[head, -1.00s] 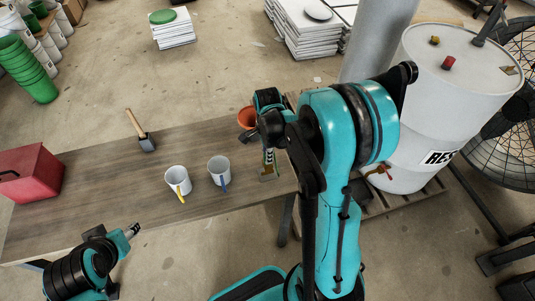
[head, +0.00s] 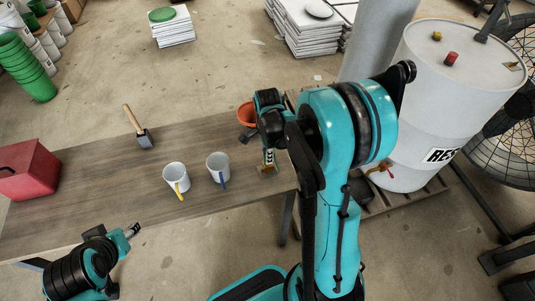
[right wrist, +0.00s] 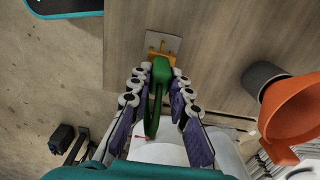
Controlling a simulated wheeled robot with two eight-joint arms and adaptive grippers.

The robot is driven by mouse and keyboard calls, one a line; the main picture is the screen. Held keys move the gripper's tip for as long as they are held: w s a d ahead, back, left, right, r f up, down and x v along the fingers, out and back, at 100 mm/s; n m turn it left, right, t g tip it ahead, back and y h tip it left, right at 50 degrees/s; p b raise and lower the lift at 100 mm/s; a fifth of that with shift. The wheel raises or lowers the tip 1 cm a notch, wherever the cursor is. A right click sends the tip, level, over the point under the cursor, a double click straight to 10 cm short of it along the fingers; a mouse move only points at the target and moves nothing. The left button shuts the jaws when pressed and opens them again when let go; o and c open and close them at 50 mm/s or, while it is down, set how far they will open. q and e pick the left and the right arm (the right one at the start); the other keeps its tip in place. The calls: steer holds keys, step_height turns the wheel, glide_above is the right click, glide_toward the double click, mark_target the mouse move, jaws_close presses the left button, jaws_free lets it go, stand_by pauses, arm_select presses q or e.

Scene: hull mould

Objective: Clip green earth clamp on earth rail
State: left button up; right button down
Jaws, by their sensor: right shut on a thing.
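The green earth clamp (right wrist: 160,88) is between the purple-padded fingers of my right gripper (right wrist: 156,98) in the right wrist view. The gripper is shut on it. The clamp's far end meets or overlaps the copper-coloured earth rail (right wrist: 161,57), which sits on a pale plate near the table edge. I cannot tell whether the clamp grips the rail. In the head view my right arm hides most of the clamp, and the rail's plate (head: 267,169) shows just below the gripper. My left gripper (head: 133,230) is by the table's front edge, away from the rail; its jaws are too small to read.
An orange funnel (right wrist: 293,107) is close to my right gripper. A mallet (head: 144,139) and a red box (head: 30,172) lie farther left. A white drum (head: 440,100) stands right.

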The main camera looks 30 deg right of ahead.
steer(key=shift+f+b, duration=0.5)
steer(key=shift+f, duration=0.2)
steer(key=c, duration=1.3)
jaws_free()
steer(key=shift+c, duration=0.2)
step_height(320, 180, up, 12)
